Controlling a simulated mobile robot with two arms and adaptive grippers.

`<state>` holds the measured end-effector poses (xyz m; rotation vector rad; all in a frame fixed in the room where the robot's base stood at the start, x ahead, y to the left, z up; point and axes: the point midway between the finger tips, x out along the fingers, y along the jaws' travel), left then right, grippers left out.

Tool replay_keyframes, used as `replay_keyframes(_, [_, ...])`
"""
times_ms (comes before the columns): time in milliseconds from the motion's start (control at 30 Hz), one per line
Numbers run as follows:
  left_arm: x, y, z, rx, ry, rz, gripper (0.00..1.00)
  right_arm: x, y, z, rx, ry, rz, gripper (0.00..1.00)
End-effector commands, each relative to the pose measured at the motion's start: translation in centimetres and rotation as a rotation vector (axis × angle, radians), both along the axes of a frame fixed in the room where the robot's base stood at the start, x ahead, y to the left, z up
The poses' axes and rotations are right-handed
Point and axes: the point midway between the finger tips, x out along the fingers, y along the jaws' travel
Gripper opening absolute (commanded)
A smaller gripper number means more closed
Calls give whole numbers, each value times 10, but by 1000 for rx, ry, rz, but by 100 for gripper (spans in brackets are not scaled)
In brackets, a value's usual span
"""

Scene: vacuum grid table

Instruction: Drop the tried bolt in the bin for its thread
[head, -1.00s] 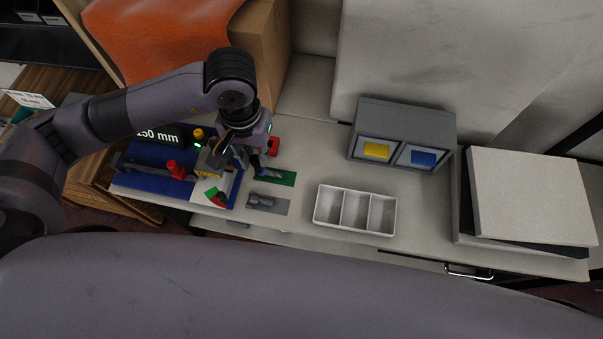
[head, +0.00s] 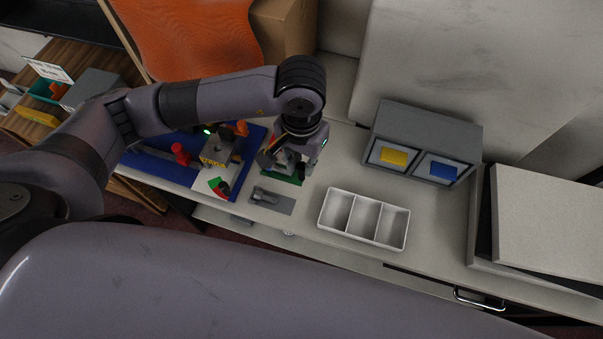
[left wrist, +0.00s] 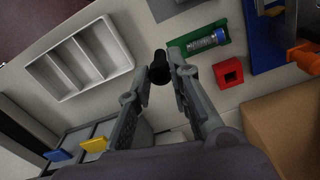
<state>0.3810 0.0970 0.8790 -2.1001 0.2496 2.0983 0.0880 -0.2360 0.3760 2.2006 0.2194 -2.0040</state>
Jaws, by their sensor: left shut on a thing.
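My left gripper (head: 293,167) is shut on a black bolt (left wrist: 160,69), which shows between its fingertips in the left wrist view (left wrist: 163,70). It is above the table near the green pad (head: 296,180). In the head view the gripper hides the bolt. A grey box with two bins stands at the back right; one bin has a yellow label (head: 393,156), the other a blue label (head: 443,170). Both labels also show at the lower left of the wrist view, yellow (left wrist: 95,145) and blue (left wrist: 59,155). My right gripper is not in view.
A white three-compartment tray (head: 363,239) stands empty in front of the bins. A grey-blue cylinder (left wrist: 207,41) lies on the green pad, beside a red block (left wrist: 229,72). A grey piece (head: 264,194) lies on a grey pad. A blue mat (head: 160,171) with a gauge is left.

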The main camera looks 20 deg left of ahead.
Motion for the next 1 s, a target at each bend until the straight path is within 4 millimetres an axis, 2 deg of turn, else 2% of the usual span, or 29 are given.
replay_keyframes(100, [-1,0,-20,0,2,1,0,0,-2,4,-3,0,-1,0])
replay_keyframes(267, [0,0,-32,0,0,1,0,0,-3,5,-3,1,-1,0])
replay_keyframes(500, [-1,0,-67,0,3,0,0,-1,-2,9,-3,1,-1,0])
replay_keyframes(1000, [1,0,-77,-1,-3,-1,0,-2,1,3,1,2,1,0])
